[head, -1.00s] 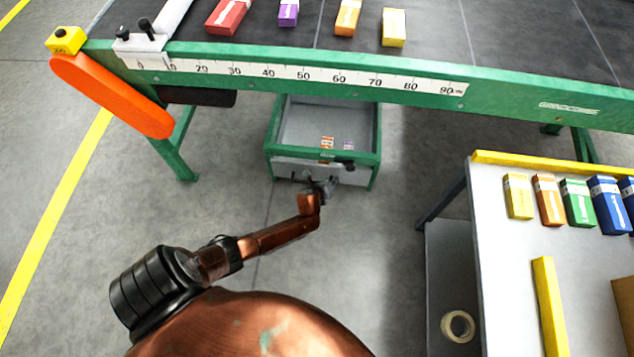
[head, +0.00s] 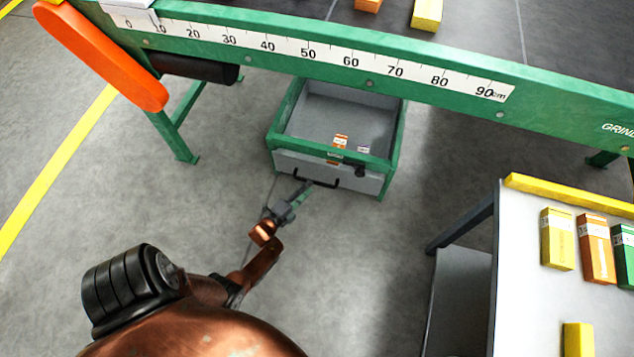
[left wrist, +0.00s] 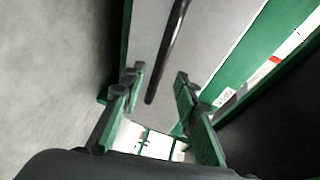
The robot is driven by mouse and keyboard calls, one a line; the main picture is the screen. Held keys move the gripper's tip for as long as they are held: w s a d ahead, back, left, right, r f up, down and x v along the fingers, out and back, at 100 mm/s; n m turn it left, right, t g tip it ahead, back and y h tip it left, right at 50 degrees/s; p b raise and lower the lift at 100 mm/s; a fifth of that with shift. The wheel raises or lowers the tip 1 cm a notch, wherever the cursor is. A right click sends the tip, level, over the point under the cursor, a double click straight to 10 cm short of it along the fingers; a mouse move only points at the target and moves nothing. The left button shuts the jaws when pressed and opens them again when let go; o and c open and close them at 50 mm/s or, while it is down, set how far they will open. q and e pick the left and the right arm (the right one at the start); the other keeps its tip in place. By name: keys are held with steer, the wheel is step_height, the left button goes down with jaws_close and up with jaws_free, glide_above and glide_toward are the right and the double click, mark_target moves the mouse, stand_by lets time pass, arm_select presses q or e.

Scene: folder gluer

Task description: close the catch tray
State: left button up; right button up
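The catch tray (head: 285,163) is a grey drawer in a green frame under the front edge of the green machine. It stands out toward me, and its open inside shows. Its front has a dark bar handle (head: 318,184); the handle also shows in the left wrist view (left wrist: 168,50). My left gripper (head: 303,190) is just in front of the tray front, by the handle's left end. In the left wrist view its fingers (left wrist: 158,82) are apart with nothing clasped between them; the handle's near end lies just beyond them. My right gripper is not in view.
An orange box (head: 340,141) and a small pale box (head: 363,149) lie in the tray. A grey bench (head: 520,285) with a yellow edge and coloured boxes stands at right. The floor left of the tray is clear.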

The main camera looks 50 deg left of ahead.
mark_target(314, 181)
arm_select(q)
steer(key=shift+b+x, duration=0.95)
steer(key=shift+x, duration=1.7)
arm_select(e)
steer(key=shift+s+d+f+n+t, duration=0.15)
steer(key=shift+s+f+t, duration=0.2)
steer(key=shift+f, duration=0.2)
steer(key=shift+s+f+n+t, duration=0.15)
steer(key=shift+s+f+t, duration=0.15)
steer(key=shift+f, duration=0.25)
arm_select(q)
steer(key=shift+s, duration=0.1)
jaws_close()
